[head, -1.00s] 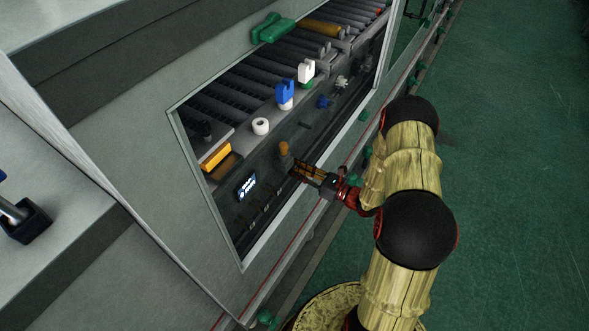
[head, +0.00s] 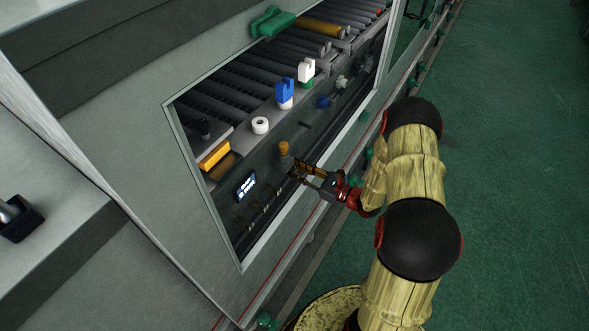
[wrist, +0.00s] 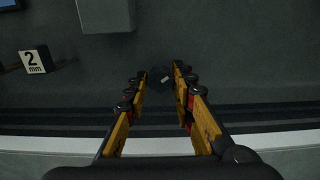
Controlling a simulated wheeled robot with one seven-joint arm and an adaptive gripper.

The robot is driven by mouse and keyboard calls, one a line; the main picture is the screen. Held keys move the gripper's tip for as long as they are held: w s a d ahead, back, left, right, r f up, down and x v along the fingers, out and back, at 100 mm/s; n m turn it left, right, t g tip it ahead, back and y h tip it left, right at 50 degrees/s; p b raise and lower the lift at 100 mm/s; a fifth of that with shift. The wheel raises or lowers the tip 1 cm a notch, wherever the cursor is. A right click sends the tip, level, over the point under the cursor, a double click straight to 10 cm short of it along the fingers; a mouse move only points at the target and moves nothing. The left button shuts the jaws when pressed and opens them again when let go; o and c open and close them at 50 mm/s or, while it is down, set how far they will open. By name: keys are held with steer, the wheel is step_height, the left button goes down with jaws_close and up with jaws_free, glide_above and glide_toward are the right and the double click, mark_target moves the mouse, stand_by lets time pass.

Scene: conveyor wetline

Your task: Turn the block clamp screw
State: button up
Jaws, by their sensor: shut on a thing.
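The block clamp screw looks like a small dark round head with a pale mark (wrist: 163,77) in the wrist view. It sits between my two fingertips, low on the dark front panel. My gripper (wrist: 162,72) is shut on it, its yellow and black fingers on either side. In the head view my gripper (head: 294,172) reaches the panel from the right, just below a brown knob on a grey base (head: 284,152). The screw itself cannot be made out in the head view. A grey block (wrist: 106,14) stands out from the panel above the screw.
A "2 mm" tag (wrist: 33,61) is left of my fingers. A lit display (head: 246,186) is on the panel. Blue (head: 285,92) and white (head: 306,71) pieces and a white ring (head: 260,125) sit on the ledge. The window frame (head: 299,201) edges the opening below my gripper.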

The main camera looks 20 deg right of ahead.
steer(key=shift+d+f, duration=0.1)
steer(key=shift+n+b, duration=1)
steer(key=shift+n, duration=0.7)
steer(key=shift+n+b, duration=0.3)
steer(key=shift+n, duration=1.5)
steer(key=shift+n, duration=1.7)
